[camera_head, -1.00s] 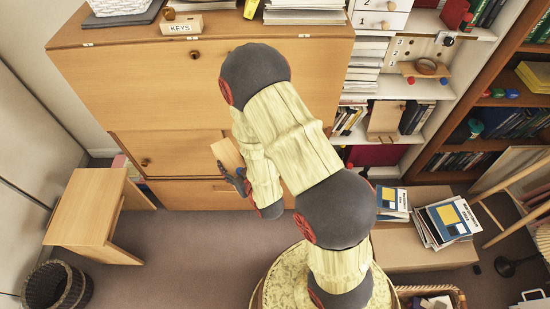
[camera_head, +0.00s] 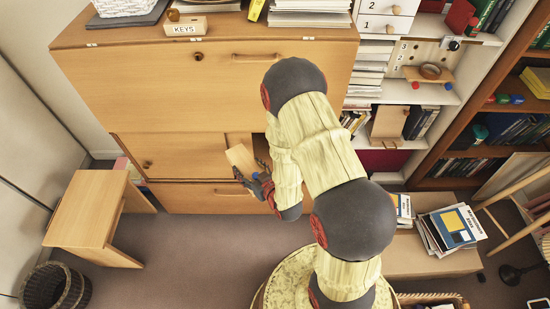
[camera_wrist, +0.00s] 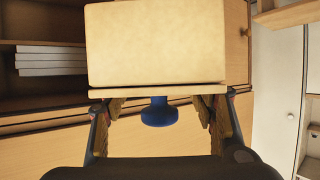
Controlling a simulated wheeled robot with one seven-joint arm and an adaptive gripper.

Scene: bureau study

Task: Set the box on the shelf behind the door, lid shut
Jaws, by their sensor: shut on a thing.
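My gripper (camera_head: 256,184) is shut on a pale wooden box (camera_head: 240,158), held in front of the cabinet's lower part. In the wrist view the box (camera_wrist: 155,45) fills the upper middle. A blue knob (camera_wrist: 160,112) sticks out from the board between my fingers. The cabinet door (camera_head: 170,155) has a small round knob. Right of it is a dark opening (camera_head: 262,147), partly hidden by my arm. The wrist view shows a dark shelf space (camera_wrist: 35,92) at left.
White books (camera_wrist: 50,60) lie stacked in the shelf space in the wrist view. A drawer (camera_head: 190,196) is below the door. A small wooden table (camera_head: 85,215) and a wicker basket (camera_head: 55,288) stand at left. Bare floor (camera_head: 190,260) lies between them and my base.

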